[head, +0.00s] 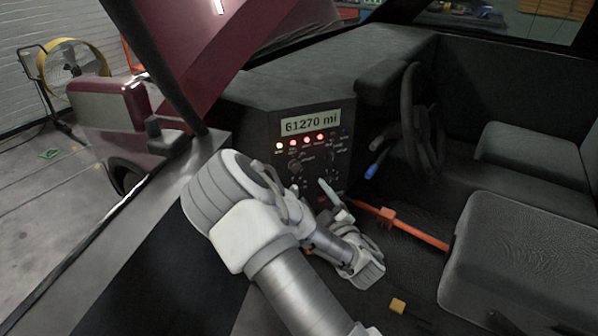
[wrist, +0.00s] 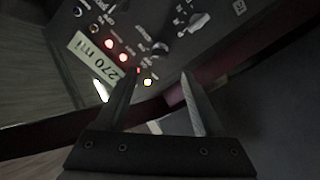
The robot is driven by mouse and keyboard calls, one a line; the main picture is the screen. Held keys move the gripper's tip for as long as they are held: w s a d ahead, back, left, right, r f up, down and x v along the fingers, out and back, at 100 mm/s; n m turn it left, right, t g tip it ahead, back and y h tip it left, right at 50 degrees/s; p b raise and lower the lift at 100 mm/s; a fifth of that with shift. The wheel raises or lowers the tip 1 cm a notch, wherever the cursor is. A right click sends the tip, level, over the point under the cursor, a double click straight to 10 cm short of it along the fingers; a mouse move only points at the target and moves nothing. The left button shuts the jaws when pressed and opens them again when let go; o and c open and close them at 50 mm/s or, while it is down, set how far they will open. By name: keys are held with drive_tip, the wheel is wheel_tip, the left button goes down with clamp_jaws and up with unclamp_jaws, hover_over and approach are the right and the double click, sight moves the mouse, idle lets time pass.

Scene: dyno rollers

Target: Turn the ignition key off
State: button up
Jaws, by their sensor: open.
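The dark dashboard panel (head: 318,172) carries a display reading 61270 mi and a row of lit red and yellowish lights. The panel also shows, rotated, in the wrist view (wrist: 130,20). A dark rotary knob (head: 295,165) sits below the lights. In the wrist view a pale grey key-like or knob-like part (wrist: 198,22) and a rounder knob (wrist: 160,48) stick out of the panel. I cannot tell for sure which is the ignition key. My gripper (wrist: 160,80) is open, with nothing between its fingers. In the head view my gripper (head: 334,203) is close to the panel's lower right.
A steering wheel (head: 415,125) and a blue-tipped stalk (head: 374,170) are right of the panel. An orange bar (head: 410,225) crosses below, left of the seat (head: 520,260). A small yellow block (head: 397,306) lies on the floor. The door frame is at left.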

sight(299, 171)
drive_tip(key=x, duration=1.1)
drive_tip(key=shift+w+b, duration=0.3)
drive_tip(key=shift+b, duration=0.1)
drive_tip(key=shift+r, duration=0.1)
clamp_jaws()
